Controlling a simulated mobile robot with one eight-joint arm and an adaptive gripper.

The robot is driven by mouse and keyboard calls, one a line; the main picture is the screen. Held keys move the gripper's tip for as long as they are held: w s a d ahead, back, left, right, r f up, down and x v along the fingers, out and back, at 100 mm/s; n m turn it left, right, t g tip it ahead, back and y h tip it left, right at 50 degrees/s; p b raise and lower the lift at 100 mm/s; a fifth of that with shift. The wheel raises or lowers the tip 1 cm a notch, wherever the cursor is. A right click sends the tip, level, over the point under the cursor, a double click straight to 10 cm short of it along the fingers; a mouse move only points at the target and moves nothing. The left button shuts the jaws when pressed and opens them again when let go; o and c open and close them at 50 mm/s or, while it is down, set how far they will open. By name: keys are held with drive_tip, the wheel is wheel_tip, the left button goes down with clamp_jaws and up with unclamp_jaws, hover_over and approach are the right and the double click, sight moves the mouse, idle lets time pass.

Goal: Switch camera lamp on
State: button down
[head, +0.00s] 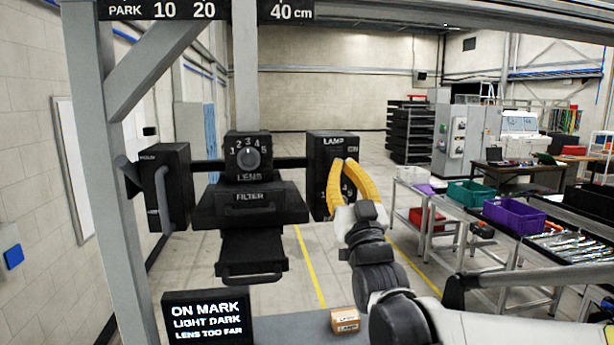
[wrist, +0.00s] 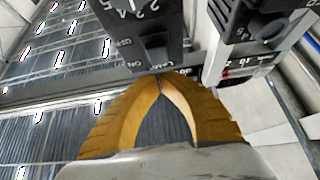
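The black lamp box (head: 319,174), labelled LAMP, hangs on the right side of the camera rig. In the wrist view, the lamp box (wrist: 116,42) shows a numbered dial and a dark switch (wrist: 157,54) between OFF and ON markings. The display (head: 208,318) reads "ON MARK, LIGHT DARK, LENS TOO FAR". My gripper (head: 346,163) has yellow fingers in front of the lamp box, hiding part of its face. In the wrist view the fingertips meet just below the switch, with nothing seen held. I cannot tell whether they touch the switch or which way it is set.
The LENS dial unit (head: 248,157) and FILTER drawer (head: 249,204) hang left of the lamp box. A black handled box (head: 166,187) is further left. A grey post (head: 112,200) stands at left. A small cardboard box (head: 345,320) lies below. Trolleys with crates (head: 514,215) stand at right.

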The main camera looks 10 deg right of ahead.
drive_tip(key=shift+w+f, duration=0.2)
drive_tip(key=shift+w, duration=0.45)
drive_tip(key=shift+w+f, duration=0.15)
drive_tip(key=shift+w, duration=0.45)
